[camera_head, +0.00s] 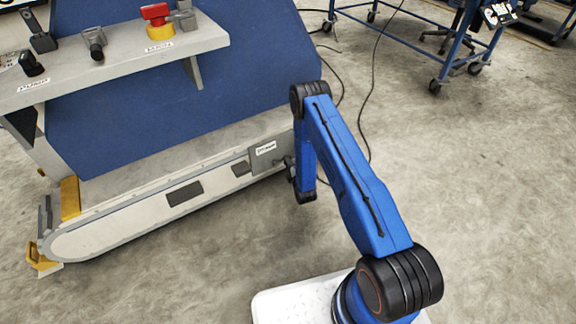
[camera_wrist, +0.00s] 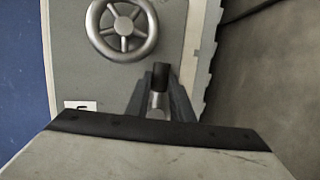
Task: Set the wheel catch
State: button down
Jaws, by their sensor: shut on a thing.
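In the wrist view a round grey handwheel (camera_wrist: 122,29) with several spokes is mounted on a grey plate. Beside it, to the lower right, is a small dark-topped catch knob (camera_wrist: 161,74) with a lighter metal stem. My gripper (camera_wrist: 161,88) is shut on this knob, one finger on each side. A toothed edge (camera_wrist: 204,70) runs along the right of the plate. In the head view my arm reaches the right end of the machine's long low beam (camera_head: 140,210); the fingertips are hard to make out there.
A grey labelled box (camera_head: 263,156) sits at the beam's right end. A grey shelf (camera_head: 120,62) above carries a red and yellow switch (camera_head: 158,20) and several dark levers. A blue cart (camera_head: 440,40) and cables stand behind. The floor at right is clear.

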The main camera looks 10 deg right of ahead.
jog(key=shift+r+n, duration=0.1)
jog(key=shift+n, duration=0.2)
jog(key=c, duration=1.5)
grip_release()
jog(key=shift+c, duration=0.2)
jog(key=shift+s, duration=0.1)
jog(key=v, duration=1.7)
jog(key=shift+s+a+r, duration=0.1)
jog(key=shift+a, duration=0.05)
